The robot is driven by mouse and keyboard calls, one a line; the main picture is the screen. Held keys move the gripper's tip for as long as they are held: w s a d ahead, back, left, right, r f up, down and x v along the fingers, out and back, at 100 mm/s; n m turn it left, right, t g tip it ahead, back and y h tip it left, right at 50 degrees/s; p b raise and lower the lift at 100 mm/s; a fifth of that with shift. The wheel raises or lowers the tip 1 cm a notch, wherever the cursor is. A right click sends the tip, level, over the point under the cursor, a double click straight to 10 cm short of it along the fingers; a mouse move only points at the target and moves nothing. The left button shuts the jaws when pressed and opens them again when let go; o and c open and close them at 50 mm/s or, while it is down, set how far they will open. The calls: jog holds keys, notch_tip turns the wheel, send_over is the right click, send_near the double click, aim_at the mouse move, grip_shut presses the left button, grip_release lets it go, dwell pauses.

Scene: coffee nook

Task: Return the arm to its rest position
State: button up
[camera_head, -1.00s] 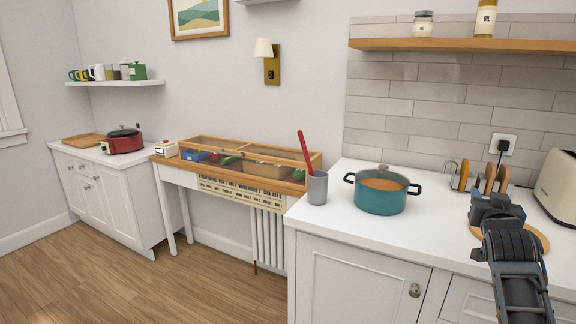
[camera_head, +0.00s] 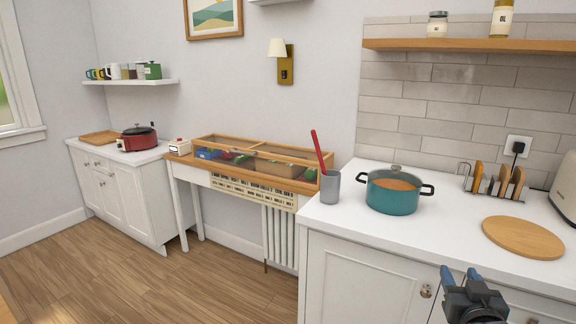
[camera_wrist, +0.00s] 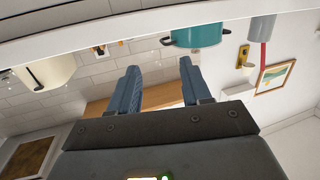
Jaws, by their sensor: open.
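My gripper (camera_head: 460,274) is at the bottom right of the head view, in front of the white counter (camera_head: 372,229) and its cabinet doors. It is open and empty. In the wrist view my gripper (camera_wrist: 160,72) shows two blue-grey fingers spread apart with nothing between them. That view is upside down, with the counter edge along its top. Most of my arm is out of the head view.
On the counter stand a teal pot (camera_head: 392,198), a grey cup with a red utensil (camera_head: 330,187), a round wooden board (camera_head: 523,238), a toast rack (camera_head: 497,186) and a toaster (camera_head: 566,187). The floor at left (camera_head: 120,275) is clear.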

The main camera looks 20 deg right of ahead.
jog(key=s+a+f+n+t+y, duration=0.1)
jog(key=s+a+f+n+y, duration=0.15)
jog(key=s+a, duration=0.65)
jog(key=s+a+f+n+y, duration=0.1)
jog(key=s+a+f+y, duration=0.25)
jog(key=s+a, duration=0.55)
jog(key=s+a+r+n+y, duration=0.1)
jog(key=s+a+r, duration=0.3)
jog(key=s, duration=0.4)
jog(key=s+a+r+n+y, duration=0.2)
jog(key=s+a+r, duration=0.1)
jog(key=s+a, duration=0.4)
jog(key=shift+s+r+y, duration=0.4)
jog(key=shift+s, duration=0.25)
jog(key=shift+d, duration=0.2)
jog(key=shift+c, duration=0.5)
